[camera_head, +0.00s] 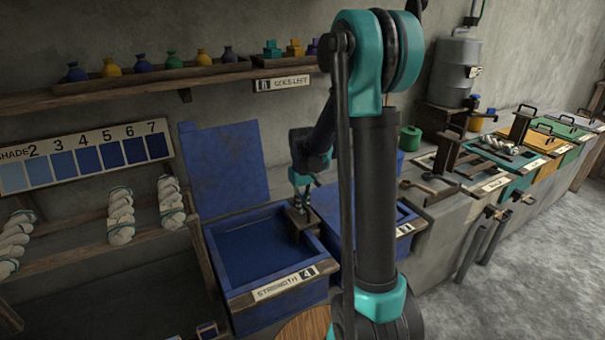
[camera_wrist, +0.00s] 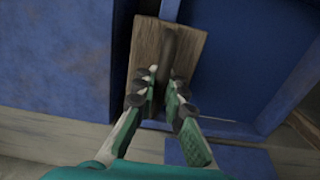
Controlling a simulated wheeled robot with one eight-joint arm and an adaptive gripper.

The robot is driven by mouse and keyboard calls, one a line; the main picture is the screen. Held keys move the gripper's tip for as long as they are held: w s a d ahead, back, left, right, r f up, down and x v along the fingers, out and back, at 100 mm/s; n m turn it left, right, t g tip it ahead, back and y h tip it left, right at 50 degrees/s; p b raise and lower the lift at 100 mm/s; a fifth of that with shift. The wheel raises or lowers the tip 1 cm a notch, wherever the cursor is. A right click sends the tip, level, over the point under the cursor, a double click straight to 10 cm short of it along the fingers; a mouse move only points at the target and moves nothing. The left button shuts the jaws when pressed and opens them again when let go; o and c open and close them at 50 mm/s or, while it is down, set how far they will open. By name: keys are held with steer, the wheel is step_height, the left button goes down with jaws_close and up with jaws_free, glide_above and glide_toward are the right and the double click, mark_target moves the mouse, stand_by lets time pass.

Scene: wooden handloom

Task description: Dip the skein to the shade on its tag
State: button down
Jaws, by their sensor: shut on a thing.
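My gripper (camera_head: 302,190) reaches down at the right edge of the open blue vat (camera_head: 213,252), whose label reads "STRENGTH 4". In the wrist view my gripper (camera_wrist: 164,92) is shut on the dark upright handle (camera_wrist: 168,52) of a wooden block (camera_wrist: 145,40). This block also shows in the head view (camera_head: 297,217), at the vat's right side. I cannot tell whether a skein hangs beneath it. Dark blue dye (camera_head: 255,250) fills the vat. No shade tag is readable.
A blue lid (camera_head: 224,168) stands raised behind the vat. A shade chart (camera_head: 85,156), numbered up to 7, hangs at the left. Another blue vat (camera_head: 403,230) adjoins on the right, partly behind my arm. A bench with coloured trays (camera_head: 565,128) and a metal tank (camera_head: 452,72) stands farther right.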

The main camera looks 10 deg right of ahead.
step_height(320, 180, up, 15)
stand_by(1.2)
steer(key=shift+c, duration=1.6)
jaws_free()
step_height(320, 180, up, 7)
